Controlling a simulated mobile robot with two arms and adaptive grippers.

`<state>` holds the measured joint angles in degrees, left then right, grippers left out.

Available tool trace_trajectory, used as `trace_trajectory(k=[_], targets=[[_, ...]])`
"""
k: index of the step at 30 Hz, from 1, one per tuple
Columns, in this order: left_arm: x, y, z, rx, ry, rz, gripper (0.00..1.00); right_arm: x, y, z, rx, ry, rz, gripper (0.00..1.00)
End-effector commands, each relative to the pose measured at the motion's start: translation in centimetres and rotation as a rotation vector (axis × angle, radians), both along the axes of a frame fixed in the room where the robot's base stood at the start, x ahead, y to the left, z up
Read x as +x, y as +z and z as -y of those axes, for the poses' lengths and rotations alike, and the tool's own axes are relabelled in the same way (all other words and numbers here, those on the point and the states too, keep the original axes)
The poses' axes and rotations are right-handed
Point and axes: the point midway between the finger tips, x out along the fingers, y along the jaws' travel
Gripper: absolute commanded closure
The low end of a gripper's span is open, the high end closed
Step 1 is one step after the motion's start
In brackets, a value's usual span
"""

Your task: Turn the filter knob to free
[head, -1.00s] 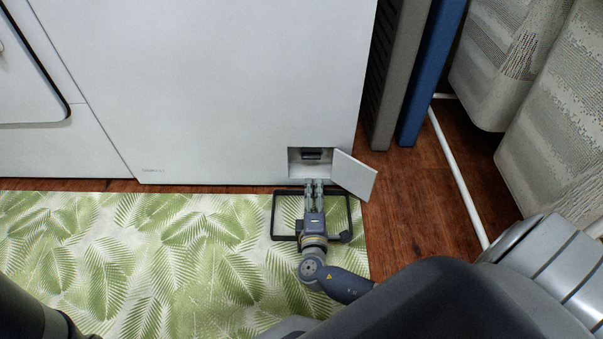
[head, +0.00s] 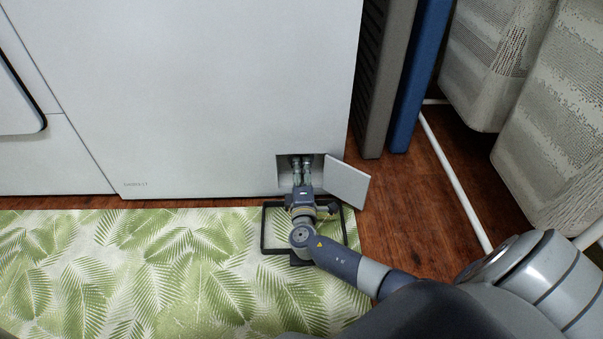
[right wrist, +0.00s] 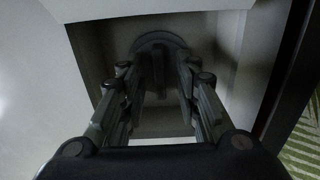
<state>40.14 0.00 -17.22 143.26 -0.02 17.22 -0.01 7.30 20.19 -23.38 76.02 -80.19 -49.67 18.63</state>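The filter knob (right wrist: 146,54) is a dark round disc with a raised upright ridge. It sits at the back of a square recess (head: 284,172) low on the white machine (head: 220,90). The recess's small door (head: 346,182) stands open to the right. My right gripper (head: 302,160) reaches into the recess and hides the knob in the head view. In the right wrist view its fingers (right wrist: 160,78) are apart, one on each side of the knob's ridge. Contact with the ridge cannot be made out. My left gripper is not in view.
A black rectangular frame (head: 264,232) lies on the leaf-patterned mat (head: 130,265) under my right wrist. Grey (head: 380,90) and blue (head: 420,80) panels stand right of the machine. A white pipe (head: 455,180) and hanging fabric (head: 545,130) are farther right.

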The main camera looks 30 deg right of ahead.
Motion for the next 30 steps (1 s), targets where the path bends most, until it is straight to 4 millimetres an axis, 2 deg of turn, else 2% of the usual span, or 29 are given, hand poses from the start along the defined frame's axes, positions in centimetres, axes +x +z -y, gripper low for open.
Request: trace_trajectory(k=[5, 9, 20, 30], targets=[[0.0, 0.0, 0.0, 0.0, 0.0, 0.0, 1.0, 0.0, 0.0, 0.0, 0.0, 0.0, 0.0, 0.7], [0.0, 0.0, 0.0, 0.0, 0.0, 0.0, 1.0, 0.0, 0.0, 0.0, -0.001, 0.0, -0.001, 0.99], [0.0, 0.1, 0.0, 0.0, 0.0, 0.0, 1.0, 0.0, 0.0, 0.0, -0.012, 0.0, -0.007, 1.0], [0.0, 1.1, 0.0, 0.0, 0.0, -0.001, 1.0, 0.0, 0.2, 0.0, -0.151, 0.0, -0.094, 1.0]])
